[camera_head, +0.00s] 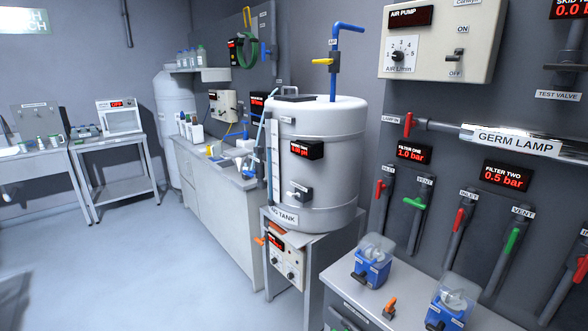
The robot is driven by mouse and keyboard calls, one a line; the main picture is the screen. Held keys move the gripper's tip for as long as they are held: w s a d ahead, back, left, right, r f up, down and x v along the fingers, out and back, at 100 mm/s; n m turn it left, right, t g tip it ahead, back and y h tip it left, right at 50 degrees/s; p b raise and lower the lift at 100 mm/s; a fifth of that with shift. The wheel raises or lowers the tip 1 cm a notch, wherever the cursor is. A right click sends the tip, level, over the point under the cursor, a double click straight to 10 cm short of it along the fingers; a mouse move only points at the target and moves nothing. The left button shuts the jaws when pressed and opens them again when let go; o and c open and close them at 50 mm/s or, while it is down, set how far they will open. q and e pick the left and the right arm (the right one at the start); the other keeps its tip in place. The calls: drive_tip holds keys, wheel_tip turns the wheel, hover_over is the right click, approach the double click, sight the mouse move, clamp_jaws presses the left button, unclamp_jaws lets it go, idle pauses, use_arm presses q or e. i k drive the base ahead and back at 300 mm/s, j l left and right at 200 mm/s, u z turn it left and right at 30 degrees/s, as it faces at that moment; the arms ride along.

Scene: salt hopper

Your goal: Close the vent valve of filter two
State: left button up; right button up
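The filter two vent valve has a green handle (513,241) on a grey pipe under the VENT label (522,212), at the right. The handle lies along its pipe. To its left is the filter two inlet valve with a red handle (459,221), also along its pipe. Above them the filter two display (508,176) reads 0.5 bar. Neither of my grippers shows in the head view.
The filter one vent's green handle (415,203) lies across its pipe; its display (413,153) reads 1.0 bar. Blue pumps (372,262) stand on a cabinet (350,290) below the valves. A white tank (315,160) stands left of them. The floor (150,270) at left is clear.

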sight(513, 238)
drive_tip(key=z, duration=1.45)
